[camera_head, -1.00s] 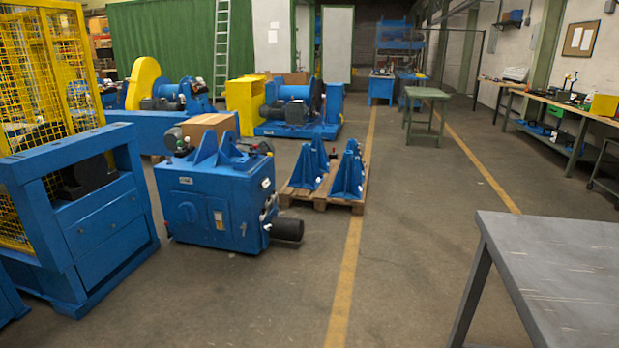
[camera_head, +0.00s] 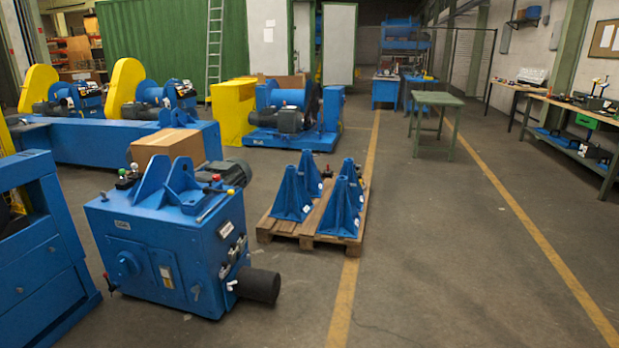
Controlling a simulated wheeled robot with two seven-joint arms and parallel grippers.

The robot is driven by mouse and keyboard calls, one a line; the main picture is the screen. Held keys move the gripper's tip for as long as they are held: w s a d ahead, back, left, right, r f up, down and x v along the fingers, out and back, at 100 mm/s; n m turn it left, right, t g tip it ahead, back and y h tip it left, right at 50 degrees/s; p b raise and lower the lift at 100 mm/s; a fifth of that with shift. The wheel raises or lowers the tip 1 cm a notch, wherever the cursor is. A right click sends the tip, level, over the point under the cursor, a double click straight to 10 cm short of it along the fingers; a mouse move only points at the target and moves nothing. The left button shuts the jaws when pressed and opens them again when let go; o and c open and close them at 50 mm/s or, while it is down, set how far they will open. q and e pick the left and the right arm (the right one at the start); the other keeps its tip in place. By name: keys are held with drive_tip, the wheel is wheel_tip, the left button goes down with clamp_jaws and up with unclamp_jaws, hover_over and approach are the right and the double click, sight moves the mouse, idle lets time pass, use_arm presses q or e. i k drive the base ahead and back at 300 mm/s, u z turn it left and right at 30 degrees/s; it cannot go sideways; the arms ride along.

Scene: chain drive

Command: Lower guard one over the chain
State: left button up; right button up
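Neither of my grippers shows in the head view. Two yellow rounded guard-like covers stand at the back left, one (camera_head: 39,86) at the far left and one (camera_head: 124,88) to its right. Each stands upright beside a blue drum unit (camera_head: 178,93) on a long blue base (camera_head: 95,143). A boxy yellow housing (camera_head: 233,111) stands beside another blue drum machine (camera_head: 287,98). I cannot tell which of these is guard one. No chain can be made out.
A blue machine box (camera_head: 130,240) with a black cylinder (camera_head: 258,285) stands ahead on the left. A pallet (camera_head: 333,236) holds several blue brackets. A blue frame (camera_head: 40,250) fills the left edge. A green table (camera_head: 434,98) stands far off. The floor (camera_head: 440,240) at right is clear.

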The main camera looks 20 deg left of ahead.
sight(32, 94)
drive_tip(key=i, duration=3.2)
drive_tip(key=z, duration=0.35)
drive_tip(key=i, duration=7.3)
drive_tip(key=u, duration=2.45)
